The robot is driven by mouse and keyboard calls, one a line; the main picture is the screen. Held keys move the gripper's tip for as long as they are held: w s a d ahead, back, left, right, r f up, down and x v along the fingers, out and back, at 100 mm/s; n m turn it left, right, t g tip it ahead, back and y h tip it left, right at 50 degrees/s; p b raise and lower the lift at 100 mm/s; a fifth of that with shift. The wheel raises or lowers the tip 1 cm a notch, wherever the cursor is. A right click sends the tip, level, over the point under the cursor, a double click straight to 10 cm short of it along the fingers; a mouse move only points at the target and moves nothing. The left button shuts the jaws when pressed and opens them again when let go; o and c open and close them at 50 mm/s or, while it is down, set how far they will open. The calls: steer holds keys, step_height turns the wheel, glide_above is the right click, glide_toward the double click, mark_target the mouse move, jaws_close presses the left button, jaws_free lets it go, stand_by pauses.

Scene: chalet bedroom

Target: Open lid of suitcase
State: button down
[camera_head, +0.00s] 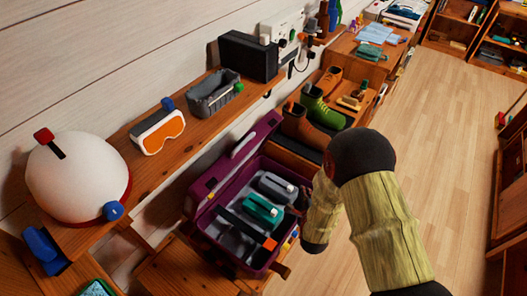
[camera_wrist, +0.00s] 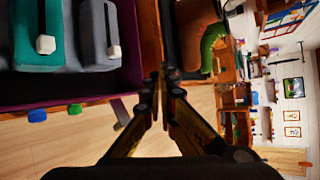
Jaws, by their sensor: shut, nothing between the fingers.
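The purple suitcase (camera_head: 272,255) stands on a wooden surface, left of my arm in the head view. Its lid (camera_head: 222,170) is up, leaning towards the wall side, so the inside shows. Inside lie a teal item (camera_head: 262,209), a grey item (camera_head: 276,186) and a dark bar with an orange end (camera_head: 268,243). My gripper (camera_head: 297,203) is shut and empty, beside the suitcase's right side. In the wrist view, my gripper's fingertips (camera_wrist: 161,78) meet just outside the purple suitcase wall (camera_wrist: 70,95). Whether they touch it I cannot tell.
A shelf (camera_head: 185,165) along the wall holds a white helmet (camera_head: 78,165), orange goggles (camera_head: 160,132), a grey basket (camera_head: 212,97) and a black box (camera_head: 248,57). Boots (camera_head: 318,110) stand behind the suitcase. Free wooden floor (camera_head: 440,140) lies to the right.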

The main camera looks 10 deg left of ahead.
steer(key=s+a+r+n+t+y, duration=0.2)
steer(key=a+r+n+y, duration=0.25)
steer(key=r, duration=0.35)
steer(key=s+a+r+n+t+y, duration=0.25)
steer(key=a+r+y, duration=0.2)
steer(key=r, duration=0.35)
steer(key=s+a+b+x, duration=0.1)
steer(key=x, duration=1.2)
steer(key=shift+w+a+h, duration=0.2)
steer(key=shift+a+h, duration=0.2)
steer(key=shift+a, duration=0.1)
